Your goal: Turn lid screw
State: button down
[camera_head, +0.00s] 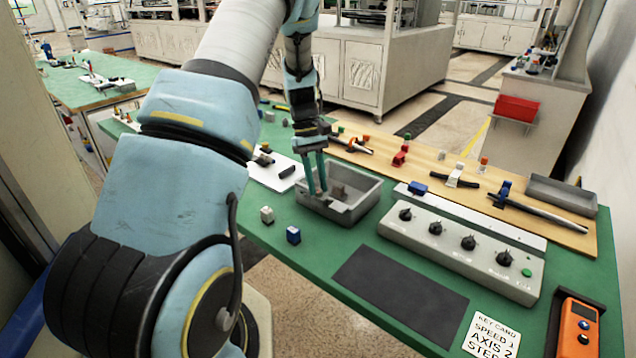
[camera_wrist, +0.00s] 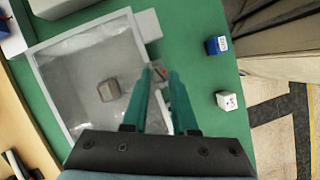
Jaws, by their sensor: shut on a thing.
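A grey box (camera_head: 362,211) stands on the green table, with a small brown-grey block (camera_head: 338,190) inside; the block also shows in the wrist view (camera_wrist: 109,91). Its top looks hazy in the wrist view, and I cannot tell whether a clear lid covers it. My gripper (camera_head: 318,192) reaches down at the box's left side, its teal fingers (camera_wrist: 163,72) close together. They are shut on a small part at the box's edge, taken to be the lid screw. The fingers mostly hide it, with only a little red and grey showing, so its turn cannot be seen.
A white cube (camera_head: 267,214) and a blue cube (camera_head: 293,235) stand left of the box. A grey panel with black knobs (camera_head: 462,250) is at the right. A dark mat (camera_head: 400,283) lies in front. A wooden strip (camera_head: 430,172) behind holds tools.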

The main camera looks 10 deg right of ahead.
jog(key=n, duration=0.2)
jog(key=n+t+h, duration=0.1)
jog(key=n, duration=0.2)
jog(key=shift+a+n+h, duration=0.25)
jog(key=shift+n+h, duration=0.15)
jog(key=n, duration=0.2)
jog(key=n+t, duration=0.1)
jog(key=n+t+h+b, duration=0.1)
jog(key=n, duration=0.1)
jog(key=shift+s+a+n, duration=0.15)
jog(key=shift+s+n, duration=0.15)
jog(key=shift+n+t, duration=0.3)
jog(key=c, duration=0.7)
grip_release()
jog(key=b+v, duration=0.1)
jog(key=v, duration=0.9)
jog(key=shift+a+r, duration=0.25)
jog(key=shift+r, duration=0.1)
